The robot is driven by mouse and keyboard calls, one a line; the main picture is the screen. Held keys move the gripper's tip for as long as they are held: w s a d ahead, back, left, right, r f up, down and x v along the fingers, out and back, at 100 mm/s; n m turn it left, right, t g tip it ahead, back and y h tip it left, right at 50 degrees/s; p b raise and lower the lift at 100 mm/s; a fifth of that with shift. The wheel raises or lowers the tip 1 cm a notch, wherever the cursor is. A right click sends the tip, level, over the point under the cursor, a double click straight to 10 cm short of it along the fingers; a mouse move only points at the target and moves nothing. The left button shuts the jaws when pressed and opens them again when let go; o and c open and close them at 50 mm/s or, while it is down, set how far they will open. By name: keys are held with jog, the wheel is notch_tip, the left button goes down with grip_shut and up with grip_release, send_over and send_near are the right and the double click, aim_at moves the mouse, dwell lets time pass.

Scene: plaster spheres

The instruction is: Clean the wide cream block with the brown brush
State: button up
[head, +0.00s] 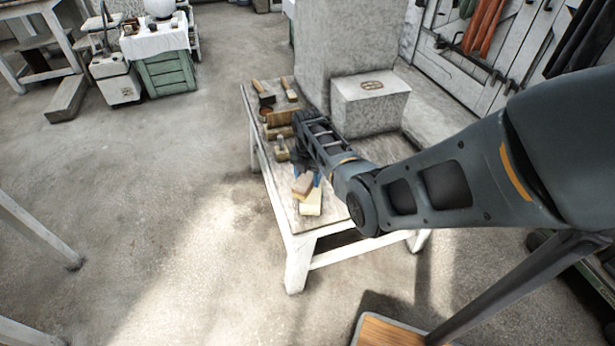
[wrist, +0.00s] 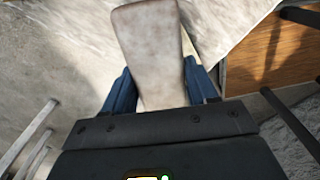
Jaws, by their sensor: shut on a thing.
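My gripper (head: 308,180) is low over the near end of the white table, its blue fingers partly hidden by my arm. It is shut on a pale brown, block-like thing, which I take to be the brown brush (head: 302,184). The brush also shows in the wrist view (wrist: 152,50) between the blue fingers (wrist: 160,88), its worn flat face toward the camera; no bristles show. The wide cream block (head: 312,204) lies on the table just in front of the brush. The brush overlaps its far end in the picture; I cannot tell whether they touch.
The white table (head: 297,222) holds several wooden-handled tools and blocks farther back, including a small handled tool (head: 282,151) and a brown block (head: 279,118).

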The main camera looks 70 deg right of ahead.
jog(key=shift+f+b, duration=0.6)
jog(key=shift+f, duration=0.15)
jog(key=shift+d+b, duration=0.6)
jog(key=shift+d, duration=0.5)
jog(key=shift+r, duration=0.1)
jog(key=shift+a+r+p, duration=0.15)
jog(key=shift+a+p, duration=0.75)
jog(key=shift+a, duration=0.05)
jog(key=shift+w+a+p, duration=0.1)
jog(key=shift+a+p, duration=0.6)
jog(key=shift+a, duration=0.45)
jog(key=shift+a+f, duration=0.1)
jog(key=shift+f, duration=0.1)
